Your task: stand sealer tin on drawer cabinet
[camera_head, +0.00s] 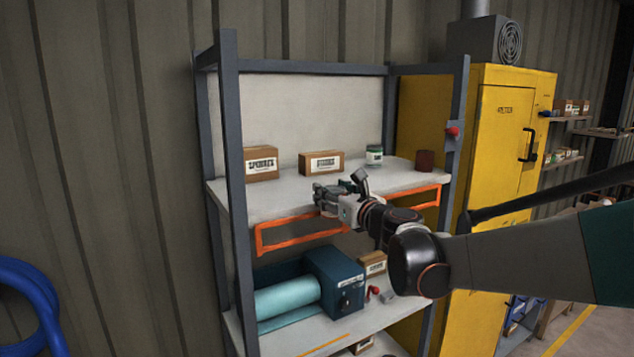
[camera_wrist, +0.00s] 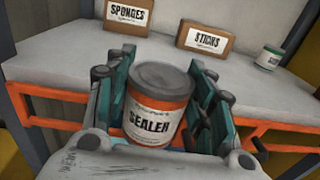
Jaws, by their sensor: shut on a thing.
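The sealer tin (camera_wrist: 157,112) is orange with a grey lid and a white label reading SEALER. In the wrist view it stands roughly upright between the two teal and grey fingers of my gripper (camera_wrist: 161,75), which is shut on it. No drawer cabinet can be clearly identified in either view.
The upper shelf (camera_head: 240,201) holds a SPONGES box (camera_head: 261,163), a STICKS box (camera_head: 321,163), a small jar (camera_head: 374,155) and a dark red tin (camera_head: 425,161). An orange frame (camera_head: 285,237) runs below its front edge. A yellow cabinet (camera_head: 497,180) stands right.

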